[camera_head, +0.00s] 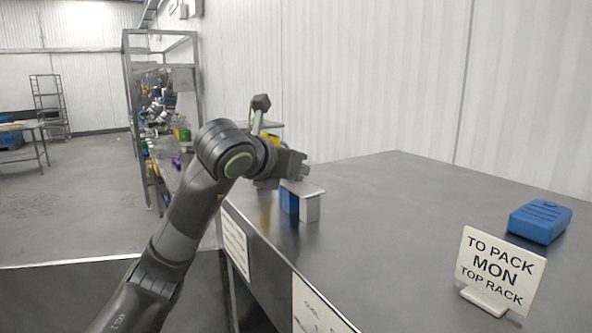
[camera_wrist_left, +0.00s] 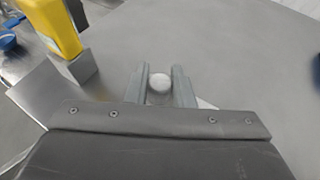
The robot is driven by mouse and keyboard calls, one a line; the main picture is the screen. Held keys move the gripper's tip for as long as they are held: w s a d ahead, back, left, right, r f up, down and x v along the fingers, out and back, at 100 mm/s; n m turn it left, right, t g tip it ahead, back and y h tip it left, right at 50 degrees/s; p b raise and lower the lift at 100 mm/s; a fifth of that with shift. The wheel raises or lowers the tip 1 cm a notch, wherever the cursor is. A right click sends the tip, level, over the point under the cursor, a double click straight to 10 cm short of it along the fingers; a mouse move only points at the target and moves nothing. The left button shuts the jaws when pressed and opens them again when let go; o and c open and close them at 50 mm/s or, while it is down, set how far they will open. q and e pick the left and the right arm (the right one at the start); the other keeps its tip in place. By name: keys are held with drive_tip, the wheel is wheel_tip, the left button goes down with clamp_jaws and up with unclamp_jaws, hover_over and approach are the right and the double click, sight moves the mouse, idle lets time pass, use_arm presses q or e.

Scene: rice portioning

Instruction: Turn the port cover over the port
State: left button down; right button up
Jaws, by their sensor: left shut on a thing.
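My left gripper (camera_head: 302,168) reaches in from the left over the near edge of the steel counter. In the left wrist view its two fingers (camera_wrist_left: 162,86) are shut on a small round pale knob (camera_wrist_left: 159,83). I cannot tell for sure whether this knob belongs to the port cover, and no port opening shows. Just below the gripper in the head view stands a small metal housing (camera_head: 311,207) with a flat top and a blue part (camera_head: 290,201) on its left side. Part of its top is hidden by the gripper. My right gripper is not in view.
A blue box (camera_head: 539,221) and a white sign (camera_head: 499,267) stand on the counter (camera_head: 400,215) at the right. The middle of the counter is clear. Shelving (camera_head: 127,95) stands behind at the left.

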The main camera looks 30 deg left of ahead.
use_arm(q)
drive_tip(key=shift+f, duration=0.1)
drive_tip(key=c, duration=1.3)
unclamp_jaws()
drive_tip(key=shift+s, duration=0.1)
drive_tip(key=shift+o, duration=0.2)
drive_tip(key=shift+s, duration=0.1)
drive_tip(key=shift+s+r, duration=0.3)
drive_tip(key=b+v, duration=0.3)
drive_tip(key=v, duration=1.3)
drive_tip(key=shift+s+b, duration=0.25)
drive_tip(key=shift+b, duration=0.15)
drive_tip(key=shift+r, duration=0.1)
drive_tip(key=shift+d, duration=0.1)
